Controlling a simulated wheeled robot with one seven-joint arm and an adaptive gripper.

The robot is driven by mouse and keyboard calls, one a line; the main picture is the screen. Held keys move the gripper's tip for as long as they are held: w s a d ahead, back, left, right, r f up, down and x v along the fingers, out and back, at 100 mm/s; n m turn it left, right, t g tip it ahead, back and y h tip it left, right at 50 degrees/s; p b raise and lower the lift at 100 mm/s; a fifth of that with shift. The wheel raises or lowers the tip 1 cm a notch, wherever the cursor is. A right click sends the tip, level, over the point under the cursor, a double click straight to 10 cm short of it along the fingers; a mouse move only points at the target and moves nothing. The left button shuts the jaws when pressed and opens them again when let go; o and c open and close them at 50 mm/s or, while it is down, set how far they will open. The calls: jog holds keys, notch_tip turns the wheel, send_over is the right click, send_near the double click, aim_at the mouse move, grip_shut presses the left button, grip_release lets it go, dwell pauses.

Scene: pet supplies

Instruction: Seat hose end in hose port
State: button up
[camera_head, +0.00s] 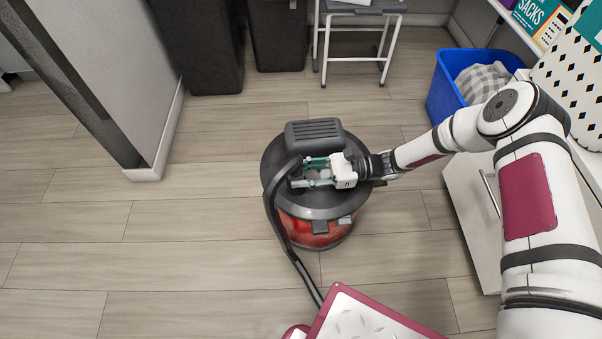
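A round vacuum cleaner with a black top and a red body (313,229) stands on the floor in the middle of the head view. A dark hose (279,222) runs down its left side and on toward the bottom of the picture. The hose's upper end (291,168) is close to my fingertips on top of the vacuum. My gripper (303,174) reaches in from the right, over the black top. Its two teal fingers are apart, but I cannot tell whether they grip the hose end. The hose port is not clearly visible, and the gripper partly covers that area.
Dark bins (278,35) and a small stool (358,45) stand at the back. A blue bin (446,88) with cloth and a white cabinet (473,215) are on the right. A grey wall (120,70) ends at left. Floor left of the vacuum is clear.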

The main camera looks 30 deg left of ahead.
jog(key=o, duration=1.2)
jog(key=shift+w, duration=0.1)
jog(key=v, duration=1.2)
